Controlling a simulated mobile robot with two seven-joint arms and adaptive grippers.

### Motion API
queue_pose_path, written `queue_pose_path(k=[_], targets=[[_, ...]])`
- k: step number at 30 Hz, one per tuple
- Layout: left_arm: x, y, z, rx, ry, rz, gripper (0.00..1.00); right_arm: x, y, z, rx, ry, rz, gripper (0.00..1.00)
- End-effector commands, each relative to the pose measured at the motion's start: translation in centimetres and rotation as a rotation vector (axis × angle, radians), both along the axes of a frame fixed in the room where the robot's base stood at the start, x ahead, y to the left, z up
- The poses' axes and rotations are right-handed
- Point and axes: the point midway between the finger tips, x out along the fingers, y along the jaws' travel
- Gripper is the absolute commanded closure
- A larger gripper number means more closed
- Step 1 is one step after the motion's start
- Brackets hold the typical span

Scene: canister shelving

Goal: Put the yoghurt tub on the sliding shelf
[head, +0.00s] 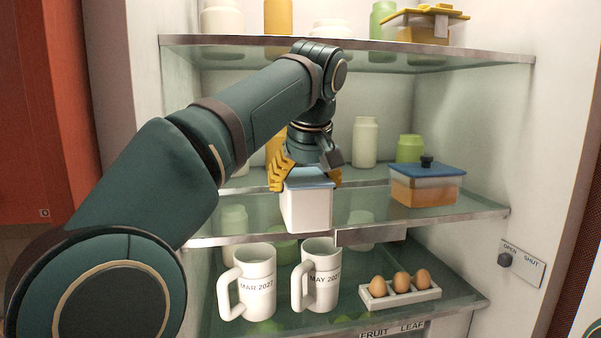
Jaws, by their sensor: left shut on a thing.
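A white tub with a blue-grey lid (308,207), which looks like the yoghurt tub, is upright at the front of the middle glass shelf (365,213). My left gripper (306,178) reaches down from above and is shut on it, with yellow fingers at both sides of its top. I cannot tell whether the tub's base touches the shelf. The middle shelf has a metal piece (371,236) at its front edge; I cannot tell for sure that it is the sliding one. My right gripper is not in view.
A blue-lidded container (425,188) stands right on the middle shelf, with canisters (365,142) behind. Below are two white mugs (256,285) and an egg tray (401,295). The upper shelf (460,54) overhangs. An open/shut knob (505,260) is on the right wall.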

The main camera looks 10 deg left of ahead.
Motion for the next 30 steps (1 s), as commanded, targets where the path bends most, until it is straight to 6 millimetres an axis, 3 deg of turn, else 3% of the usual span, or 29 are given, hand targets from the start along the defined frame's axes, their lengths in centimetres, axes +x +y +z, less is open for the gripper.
queue_pose_path(k=[5, 12, 15, 25, 26, 27, 30], targets=[[1.0, 0.4, 0.1, -0.001, -0.002, 0.001, 0.67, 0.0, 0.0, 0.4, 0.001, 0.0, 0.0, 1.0], [4.1, 1.7, 0.2, -0.001, -0.001, 0.003, 0.67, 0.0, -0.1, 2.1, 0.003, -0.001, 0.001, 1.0], [3.9, 1.6, -0.7, -0.001, -0.003, -0.001, 0.67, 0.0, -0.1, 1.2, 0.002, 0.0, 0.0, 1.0], [3.9, 1.6, -0.9, -0.001, -0.003, -0.001, 0.67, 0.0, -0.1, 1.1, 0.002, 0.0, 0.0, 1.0], [3.9, 1.6, -1.0, 0.0, 0.0, -0.001, 0.14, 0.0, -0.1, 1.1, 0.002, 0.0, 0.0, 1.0], [3.9, 1.6, -0.9, 0.0, 0.0, 0.0, 0.0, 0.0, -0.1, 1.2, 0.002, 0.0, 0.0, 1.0], [3.9, 1.6, -0.9, 0.0, 0.0, 0.0, 0.0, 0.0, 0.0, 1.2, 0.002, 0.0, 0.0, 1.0]])
